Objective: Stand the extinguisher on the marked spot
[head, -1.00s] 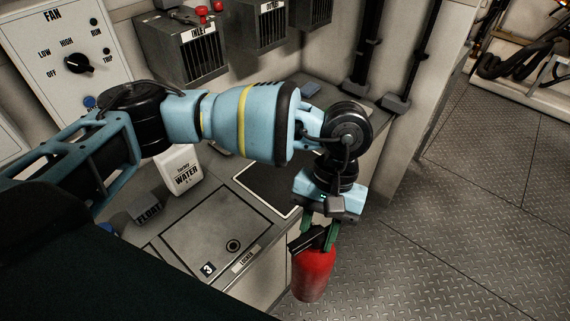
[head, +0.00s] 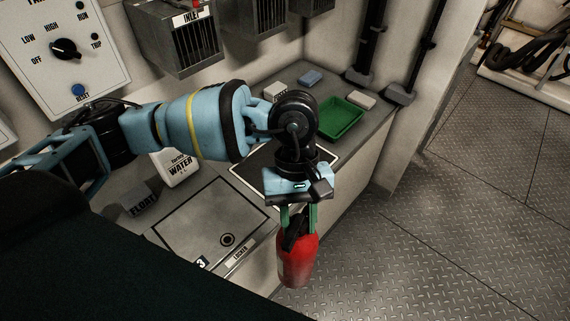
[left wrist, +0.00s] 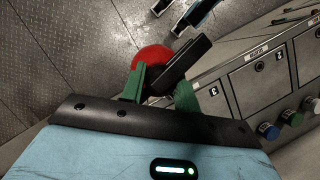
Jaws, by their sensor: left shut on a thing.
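The red fire extinguisher (head: 296,262) hangs upright from my left gripper (head: 299,215) in the head view, in front of the counter's edge. The gripper's green fingers are shut on its black top. In the left wrist view the extinguisher's red body (left wrist: 152,57) shows beyond the fingers, with its black handle (left wrist: 182,64) between them. A dark square with a pale outline (head: 262,170) lies on the counter, behind the gripper and partly hidden by my arm; it looks like the marked spot. My right gripper is not in view.
A green tray (head: 358,118) and small blocks stand at the counter's far end. A white water container (head: 180,168) and a grey float box (head: 143,200) stand left of the dark square. A locker hatch (head: 205,215) is nearer. Open floor (head: 430,230) lies to the right.

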